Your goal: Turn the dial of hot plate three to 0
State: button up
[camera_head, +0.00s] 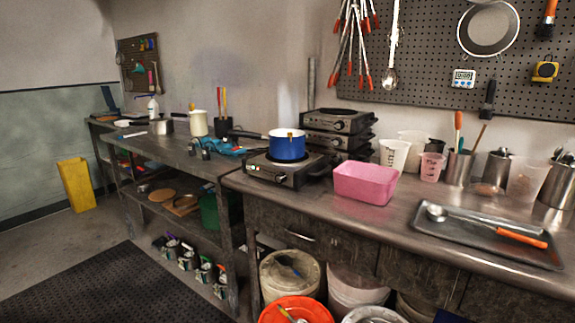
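A black and silver hot plate (283,176) stands at the left end of the right-hand counter, with a blue saucepan (287,147) on it. Its front panel carries a small dial (280,178), whose setting is too small to read. Behind it to the right, more hot plates (338,122) are stacked on one another, their dark front panels facing me. The lower ones are partly hidden by the blue saucepan. I cannot make out numbers on any of them, so I cannot tell which is hot plate three. My gripper is not in view.
A pink tub (366,183) stands right of the front hot plate. Buckets, including an orange one (297,310), stand below the counter. A dark mat (105,290) covers floor at the left.

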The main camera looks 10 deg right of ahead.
aim_at(280, 178)
jog(key=i+j, duration=0.35)
jog(key=i, duration=0.15)
jog(key=i+j+u, duration=0.15)
jog(key=i+j, duration=0.55)
jog(key=i, duration=0.3)
jog(key=u, duration=0.05)
